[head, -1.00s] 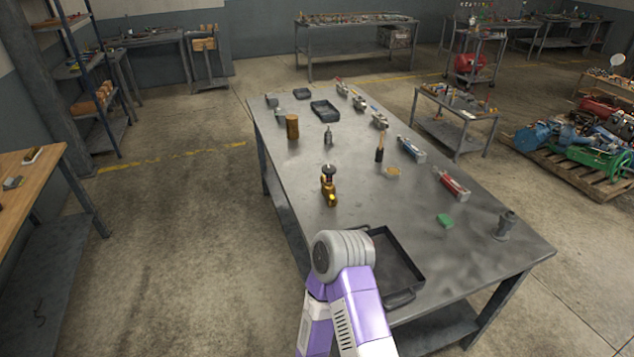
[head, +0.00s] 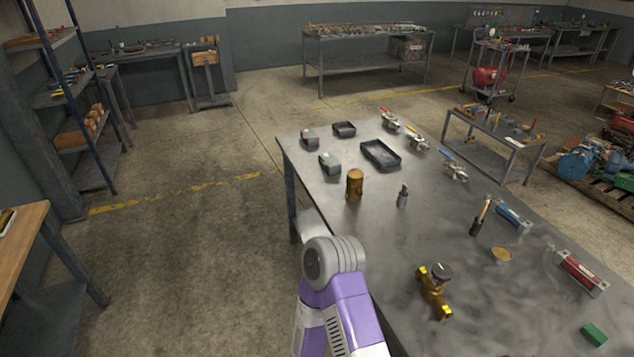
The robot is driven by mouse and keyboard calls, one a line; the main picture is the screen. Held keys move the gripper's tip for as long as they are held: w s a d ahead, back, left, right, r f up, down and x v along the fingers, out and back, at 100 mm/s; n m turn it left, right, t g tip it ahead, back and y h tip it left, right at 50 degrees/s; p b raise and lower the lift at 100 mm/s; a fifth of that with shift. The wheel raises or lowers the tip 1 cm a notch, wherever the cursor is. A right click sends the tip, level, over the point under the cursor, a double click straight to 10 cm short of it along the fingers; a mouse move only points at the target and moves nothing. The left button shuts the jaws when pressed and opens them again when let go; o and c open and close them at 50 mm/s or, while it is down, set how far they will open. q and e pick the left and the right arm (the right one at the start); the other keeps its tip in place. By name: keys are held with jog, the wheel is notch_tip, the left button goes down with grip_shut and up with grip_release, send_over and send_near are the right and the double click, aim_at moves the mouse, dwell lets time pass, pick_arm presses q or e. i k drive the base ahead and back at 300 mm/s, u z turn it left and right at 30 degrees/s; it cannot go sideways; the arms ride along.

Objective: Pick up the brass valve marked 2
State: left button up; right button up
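A brass valve (head: 434,296) with a dark round top lies on the grey metal table (head: 400,235), near its left long edge in the head view. No number on it can be read. Several smaller valve-like fittings stand along the far right edge of the table, among them one with a red handle (head: 391,122), one with a yellow handle (head: 419,141) and one with a blue handle (head: 455,168). Their marks cannot be read either. A purple and grey part of my arm shows at the bottom centre, left of the brass valve. Neither gripper is in view.
A brown cylinder (head: 354,186), a small grey fitting (head: 403,197), a black tray (head: 381,157) and a hammer (head: 480,216) stand or lie on the table. A red tool (head: 582,273) and green block (head: 594,334) are at right. The floor left of the table is clear.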

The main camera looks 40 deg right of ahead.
aim_at(433, 292)
jog(key=i, duration=1.9)
jog(key=z, duration=3.5)
